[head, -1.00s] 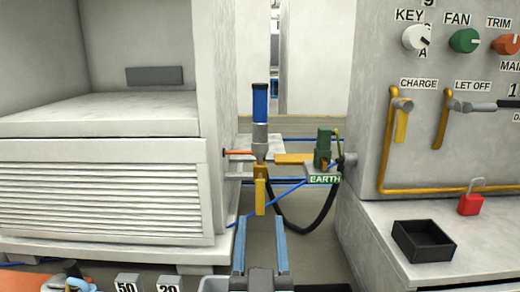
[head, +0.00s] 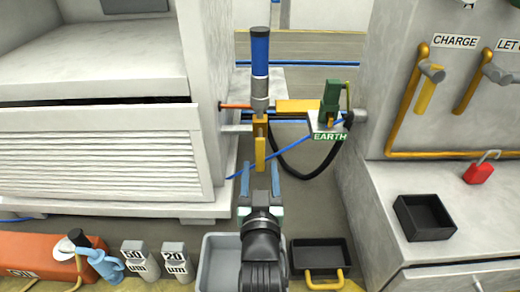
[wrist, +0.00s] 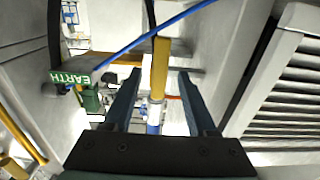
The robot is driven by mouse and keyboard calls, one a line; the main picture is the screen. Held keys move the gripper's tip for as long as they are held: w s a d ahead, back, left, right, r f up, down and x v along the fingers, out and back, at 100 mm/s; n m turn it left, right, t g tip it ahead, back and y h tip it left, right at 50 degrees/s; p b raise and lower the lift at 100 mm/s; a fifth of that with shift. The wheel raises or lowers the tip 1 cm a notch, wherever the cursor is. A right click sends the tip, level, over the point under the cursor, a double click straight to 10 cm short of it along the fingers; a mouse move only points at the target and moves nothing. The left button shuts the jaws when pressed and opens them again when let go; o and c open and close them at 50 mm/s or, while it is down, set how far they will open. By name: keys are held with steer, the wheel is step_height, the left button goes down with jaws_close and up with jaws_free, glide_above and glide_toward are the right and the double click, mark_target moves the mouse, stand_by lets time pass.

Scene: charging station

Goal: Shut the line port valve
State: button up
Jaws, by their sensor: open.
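A vertical fitting with a blue cylinder (head: 260,55) stands between the white cabinet and the grey panel. Under it is a yellow valve body with a yellow lever (head: 260,155) hanging straight down; I take this as the line port valve, though no label for it is readable. The lever also shows in the wrist view (wrist: 160,68). My gripper (head: 261,168) is open around the lever's lower end in the head view. In the wrist view my gripper (wrist: 158,74) has one finger on each side of the lever, with gaps. No contact is visible.
A green clamp (head: 329,100) sits above the EARTH label (head: 330,136) at right, with a black cable below. A blue line (head: 290,160) crosses near the lever. The right panel has a CHARGE lever (head: 427,92). Trays and the 50 and 20 blocks lie in front.

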mark_target(260, 149)
steer(key=w+b, duration=0.2)
steer(key=w, duration=0.5)
steer(key=shift+w, duration=0.4)
jaws_close()
stand_by(1.1)
